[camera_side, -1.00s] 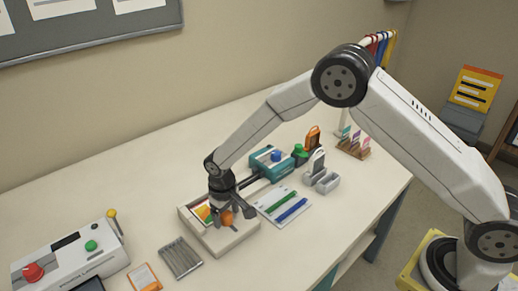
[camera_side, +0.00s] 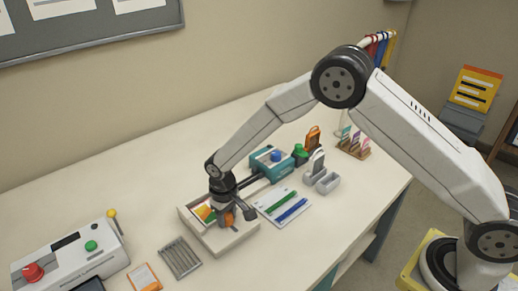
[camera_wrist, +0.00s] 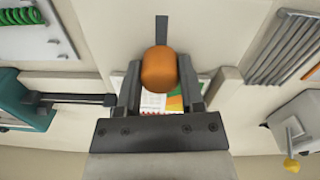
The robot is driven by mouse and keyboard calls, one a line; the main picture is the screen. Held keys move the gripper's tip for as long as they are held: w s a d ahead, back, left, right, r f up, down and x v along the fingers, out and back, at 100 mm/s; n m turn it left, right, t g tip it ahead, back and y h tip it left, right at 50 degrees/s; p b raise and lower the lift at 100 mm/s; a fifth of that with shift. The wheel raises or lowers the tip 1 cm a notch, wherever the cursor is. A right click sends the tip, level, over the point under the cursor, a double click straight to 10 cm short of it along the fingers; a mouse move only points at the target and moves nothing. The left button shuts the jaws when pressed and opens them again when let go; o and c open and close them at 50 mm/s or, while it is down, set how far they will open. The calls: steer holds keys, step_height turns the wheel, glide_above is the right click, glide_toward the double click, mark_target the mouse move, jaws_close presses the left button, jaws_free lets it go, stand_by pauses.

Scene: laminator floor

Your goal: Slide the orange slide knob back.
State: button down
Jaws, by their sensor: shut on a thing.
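The orange slide knob (camera_wrist: 159,68) sits between my gripper's (camera_wrist: 160,88) two fingers in the wrist view, at the end of a dark slot in a pale tray-like box. My gripper is shut on it. In the side view, the knob (camera_side: 229,219) shows partly below my gripper (camera_side: 230,212), with the rest hidden by the fingers. The pale box (camera_side: 238,238) lies on the table, and a sheet with coloured patches (camera_side: 203,212) shows in it behind the knob.
A teal device (camera_side: 270,162) with a dark bar stands behind the box. A grey ribbed rack (camera_side: 180,258) and a white machine (camera_side: 70,260) with red and green buttons are at the left.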

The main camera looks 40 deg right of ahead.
steer(key=shift+s, duration=1.4)
steer(key=shift+c, duration=1.1)
jaws_free()
steer(key=shift+r, duration=0.5)
step_height(320, 180, up, 7)
steer(key=shift+f, duration=0.1)
